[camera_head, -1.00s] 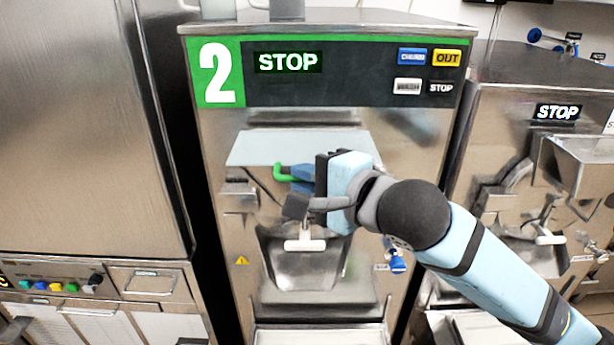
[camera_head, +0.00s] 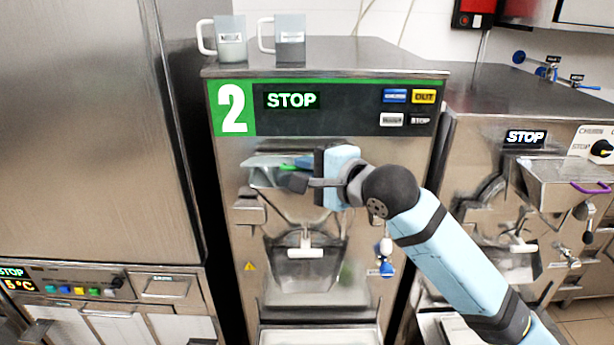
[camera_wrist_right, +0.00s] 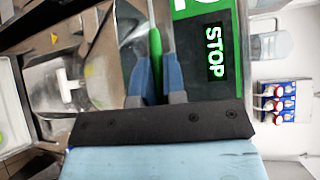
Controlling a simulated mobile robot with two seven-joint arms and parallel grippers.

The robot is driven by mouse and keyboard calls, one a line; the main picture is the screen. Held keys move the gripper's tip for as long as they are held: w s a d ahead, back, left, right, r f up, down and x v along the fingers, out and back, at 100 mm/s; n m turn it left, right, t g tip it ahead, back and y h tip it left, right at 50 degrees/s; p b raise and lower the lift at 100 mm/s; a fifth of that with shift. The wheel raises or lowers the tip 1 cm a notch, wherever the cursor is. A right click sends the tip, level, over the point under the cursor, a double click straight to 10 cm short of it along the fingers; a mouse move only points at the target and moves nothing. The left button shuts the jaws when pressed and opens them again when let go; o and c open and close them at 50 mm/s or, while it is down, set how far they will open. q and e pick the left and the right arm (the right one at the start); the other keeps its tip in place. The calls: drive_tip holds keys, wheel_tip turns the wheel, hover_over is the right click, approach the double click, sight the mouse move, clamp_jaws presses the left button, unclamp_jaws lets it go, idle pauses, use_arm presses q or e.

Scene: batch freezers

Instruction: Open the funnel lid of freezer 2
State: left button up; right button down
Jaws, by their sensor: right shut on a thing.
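Freezer 2 (camera_head: 230,155) is the steel machine with the green "2" label and a lit STOP display. Its funnel lid (camera_head: 262,161) shows as a pale grey plate below the control panel, partly behind my gripper. A green handle (camera_head: 288,167) is at the lid and also shows in the right wrist view (camera_wrist_right: 155,62). My right gripper (camera_head: 291,171) is shut on this handle, its blue-grey fingers on either side of it in the wrist view (camera_wrist_right: 153,45). How far the lid is tilted is hard to tell. My left gripper is not in view.
Two mugs (camera_head: 230,42) (camera_head: 290,40) stand on top of freezer 2. A spout with a white handle (camera_head: 306,252) is below the lid. Another freezer (camera_head: 535,170) stands close on the right, and a tall steel cabinet (camera_head: 90,130) on the left.

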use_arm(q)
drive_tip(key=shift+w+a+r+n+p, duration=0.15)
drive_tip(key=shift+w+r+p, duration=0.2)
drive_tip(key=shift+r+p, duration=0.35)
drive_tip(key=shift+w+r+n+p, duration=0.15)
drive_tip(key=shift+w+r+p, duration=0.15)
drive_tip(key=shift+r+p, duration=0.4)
use_arm(e)
drive_tip(key=shift+w+r+m+g+h, duration=0.35)
drive_tip(key=shift+w+r+m+g, duration=0.55)
drive_tip(key=shift+w+r, duration=1.3)
drive_tip(key=shift+w+r+m+g+h, duration=0.3)
drive_tip(key=shift+w+r+m+g, duration=0.7)
drive_tip(key=shift+w, duration=2.05)
drive_tip(key=shift+w+r+m+g+h, duration=0.4)
drive_tip(key=shift+w+r+g, duration=0.9)
drive_tip(key=shift+w+r, duration=1.1)
drive_tip(key=shift+w+f, duration=0.2)
drive_tip(key=shift+f, duration=0.05)
drive_tip(key=c, duration=1.2)
unclamp_jaws()
drive_tip(key=shift+r, duration=0.1)
